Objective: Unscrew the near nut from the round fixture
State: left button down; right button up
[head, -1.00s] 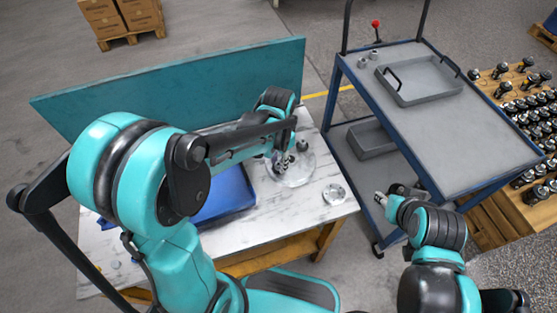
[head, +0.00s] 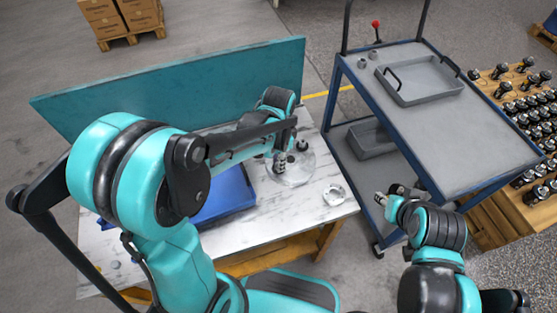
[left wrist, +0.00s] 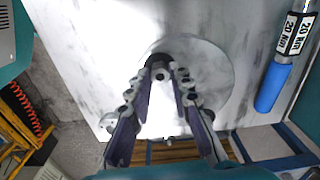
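The round fixture (head: 297,179) is a clear, pale disc lying on the marble-patterned table. A dark upright post (head: 302,146) stands toward its far side. My left gripper (head: 281,165) points down over the disc, beside that post. In the left wrist view the disc (left wrist: 212,72) lies under my left gripper (left wrist: 161,76). A dark nut on a post (left wrist: 158,62) shows between or just beyond its fingertips. Whether the fingers touch it is unclear, and I cannot tell which nut it is. My right gripper (head: 381,198) is off the table's right side, its fingers too small to read.
A small metal ring part (head: 334,194) lies near the table's right edge. A blue tray (head: 232,197) is left of the fixture. A blue tool marked 20 Nm (left wrist: 272,85) lies on the table. A grey cart (head: 450,135) stands right; a teal panel (head: 180,85) borders the back.

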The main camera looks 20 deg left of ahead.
pick_arm(q)
jog(key=n, duration=0.5)
jog(key=shift+n, duration=0.4)
jog(key=n, duration=0.4)
jog(key=shift+r+n, duration=0.1)
jog(key=shift+n, duration=0.2)
jog(key=c, duration=1.6)
grip_release()
jog(key=shift+c, duration=0.2)
jog(key=m, duration=1)
